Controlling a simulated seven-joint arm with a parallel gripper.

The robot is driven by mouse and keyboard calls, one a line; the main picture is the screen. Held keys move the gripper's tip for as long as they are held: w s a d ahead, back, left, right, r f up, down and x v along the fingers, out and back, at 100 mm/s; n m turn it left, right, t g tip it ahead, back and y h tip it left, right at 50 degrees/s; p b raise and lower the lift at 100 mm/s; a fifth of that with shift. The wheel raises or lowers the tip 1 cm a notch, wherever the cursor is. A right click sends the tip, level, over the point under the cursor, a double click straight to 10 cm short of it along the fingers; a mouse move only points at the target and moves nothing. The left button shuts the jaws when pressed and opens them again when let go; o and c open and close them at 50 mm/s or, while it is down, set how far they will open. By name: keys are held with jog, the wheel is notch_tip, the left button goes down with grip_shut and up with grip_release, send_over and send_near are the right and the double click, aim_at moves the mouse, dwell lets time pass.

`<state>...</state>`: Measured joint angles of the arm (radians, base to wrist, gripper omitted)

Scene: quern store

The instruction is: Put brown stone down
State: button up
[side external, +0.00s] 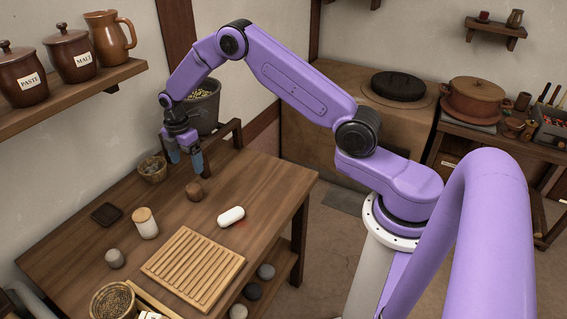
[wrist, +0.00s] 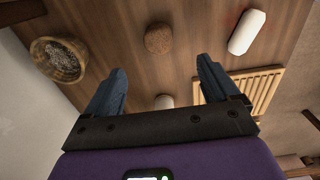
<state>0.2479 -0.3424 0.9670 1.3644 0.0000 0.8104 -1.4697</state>
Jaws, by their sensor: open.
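The brown stone (side external: 195,190) rests on the wooden table (side external: 265,178), near its back edge in the side view. In the wrist view the brown stone (wrist: 158,38) shows as a round, speckled lump on the wood, beyond the fingertips and roughly centred between them. My gripper (side external: 185,160) is open and empty, with its blue fingers pointing down above and slightly left of the stone. In the wrist view both fingers of my gripper (wrist: 161,66) are spread wide, with nothing between them. The fingers look apart from the stone.
A white capsule-shaped object (side external: 231,216) lies right of the stone. A small wicker basket (side external: 153,168) stands to its left.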

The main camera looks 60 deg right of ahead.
jog(key=s+a+r+m, duration=0.1)
jog(key=s+a+r, duration=0.4)
jog(key=s+r, duration=0.3)
jog(key=s+a+r+m, duration=0.1)
jog(key=s+a+r, duration=0.45)
jog(key=s, duration=0.35)
jog(key=s+d+r+m, duration=0.1)
jog(key=s+d+r, duration=0.1)
jog(key=s, duration=1.1)
jog(key=s+d+r+m, duration=0.1)
jog(key=s+d, duration=0.3)
jog(key=s, duration=0.9)
jog(key=shift+s+d+r+m, duration=0.15)
jog(key=shift+r+m, duration=0.2)
jog(key=shift+m, duration=0.35)
